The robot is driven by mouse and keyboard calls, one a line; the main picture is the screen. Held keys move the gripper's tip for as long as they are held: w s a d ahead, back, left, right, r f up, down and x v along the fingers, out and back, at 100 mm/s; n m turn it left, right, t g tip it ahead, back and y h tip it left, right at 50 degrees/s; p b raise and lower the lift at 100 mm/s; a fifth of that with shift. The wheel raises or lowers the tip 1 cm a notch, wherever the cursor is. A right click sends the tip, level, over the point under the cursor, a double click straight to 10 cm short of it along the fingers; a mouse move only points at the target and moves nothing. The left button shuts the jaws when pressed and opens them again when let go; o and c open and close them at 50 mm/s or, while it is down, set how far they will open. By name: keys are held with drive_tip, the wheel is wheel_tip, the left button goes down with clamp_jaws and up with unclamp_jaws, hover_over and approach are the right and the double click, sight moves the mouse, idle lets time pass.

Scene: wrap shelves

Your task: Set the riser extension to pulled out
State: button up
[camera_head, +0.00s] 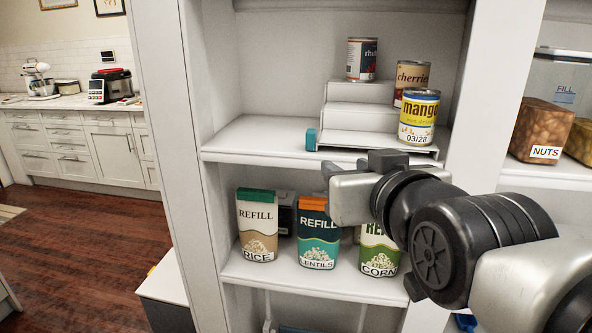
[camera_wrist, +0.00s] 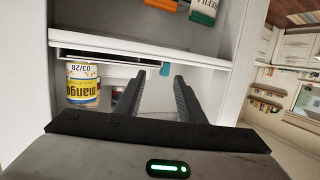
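The white stepped riser (camera_head: 357,101) stands on the upper shelf. Its low front tier (camera_head: 370,138) has a teal tab (camera_head: 311,139) at the left end. The tab also shows in the wrist view (camera_wrist: 165,69), where the picture is upside down, between my fingertips and nearer the right one. My gripper (camera_head: 352,168) is in front of the shelf edge, below and right of the tab. In the wrist view my gripper (camera_wrist: 158,77) is open, with nothing between its fingers. I cannot tell how far the tab is from the fingertips.
A mango can (camera_head: 418,116), a cherries can (camera_head: 412,78) and a rhubarb-like can (camera_head: 362,59) stand on the riser. Rice (camera_head: 257,226), lentils (camera_head: 318,234) and corn (camera_head: 379,246) refill packs stand on the shelf below. The upper shelf left of the riser (camera_head: 258,136) is clear.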

drive_tip(key=f+t+b, duration=0.1)
drive_tip(key=b, duration=0.1)
drive_tip(key=t+y+p, duration=0.1)
drive_tip(key=t+p, duration=0.1)
drive_tip(key=p, duration=0.8)
approach(314, 134)
drive_tip(key=w+a+r, duration=0.1)
drive_tip(key=w, duration=0.4)
drive_tip(key=shift+w+a+f, duration=0.1)
drive_tip(key=shift+w+a, duration=0.05)
drive_tip(key=shift+w, duration=0.9)
drive_tip(key=shift+w+a+f, duration=0.1)
drive_tip(key=shift+w+a, duration=0.1)
drive_tip(key=shift+w, duration=0.9)
drive_tip(key=shift+w+a+f, duration=0.1)
drive_tip(key=shift+w+a, duration=0.05)
drive_tip(key=shift+w, duration=0.9)
clamp_jaws()
